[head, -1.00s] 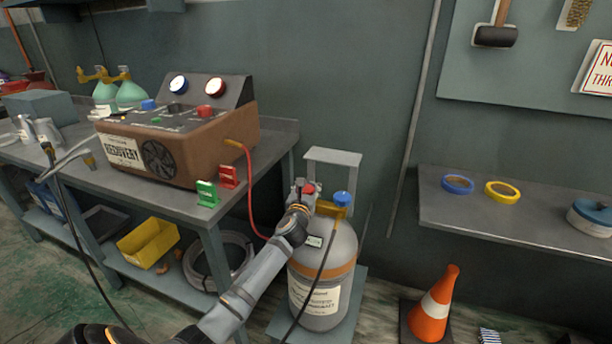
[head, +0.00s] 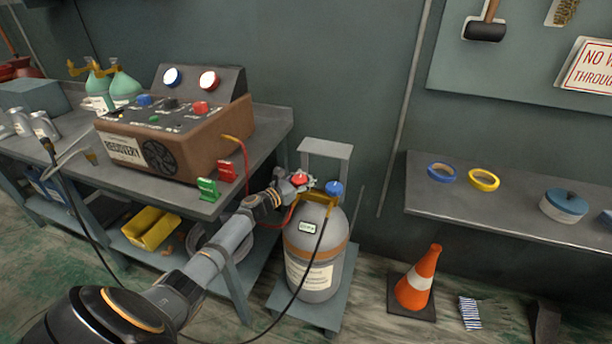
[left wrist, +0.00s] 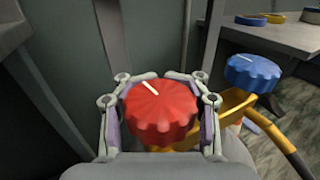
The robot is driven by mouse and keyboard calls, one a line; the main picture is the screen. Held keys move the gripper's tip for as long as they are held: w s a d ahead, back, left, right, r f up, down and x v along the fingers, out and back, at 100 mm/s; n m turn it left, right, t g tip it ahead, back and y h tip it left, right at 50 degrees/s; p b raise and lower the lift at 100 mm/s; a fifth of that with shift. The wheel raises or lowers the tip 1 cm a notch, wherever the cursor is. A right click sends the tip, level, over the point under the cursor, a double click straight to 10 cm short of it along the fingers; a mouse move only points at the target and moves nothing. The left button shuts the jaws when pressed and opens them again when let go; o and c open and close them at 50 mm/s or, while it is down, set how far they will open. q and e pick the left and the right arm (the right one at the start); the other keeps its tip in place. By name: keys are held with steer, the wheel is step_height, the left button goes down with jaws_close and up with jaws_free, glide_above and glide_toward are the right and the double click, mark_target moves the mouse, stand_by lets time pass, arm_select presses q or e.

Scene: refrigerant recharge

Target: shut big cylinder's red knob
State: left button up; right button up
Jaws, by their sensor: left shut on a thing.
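The big grey cylinder (head: 318,262) with an orange band stands upright on a low platform. Its red knob (head: 299,178) is at the top left of its valve and also fills the middle of the left wrist view (left wrist: 160,110), with a white mark pointing up and left. My left gripper (head: 303,183) is shut on the red knob, one finger on each side of it in the left wrist view. The blue knob (head: 334,188) is just right of it on the same yellow valve body (left wrist: 228,104). My right gripper is not in view.
A brown recovery machine (head: 175,140) stands on the bench at left, with a red hose running down towards the cylinder. A black hose hangs in front of the cylinder. An orange cone (head: 418,283) stands to the right, below a shelf (head: 470,207).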

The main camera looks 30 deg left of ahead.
arm_select(q)
steer(key=shift+s+d+f+m+g+h+b, duration=0.1)
steer(key=shift+d+m+g+h+b, duration=0.15)
steer(key=shift+m+h+b, duration=0.6)
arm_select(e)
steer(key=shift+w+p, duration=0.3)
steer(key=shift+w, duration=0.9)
arm_select(q)
steer(key=o, duration=1.3)
steer(key=shift+o, duration=0.2)
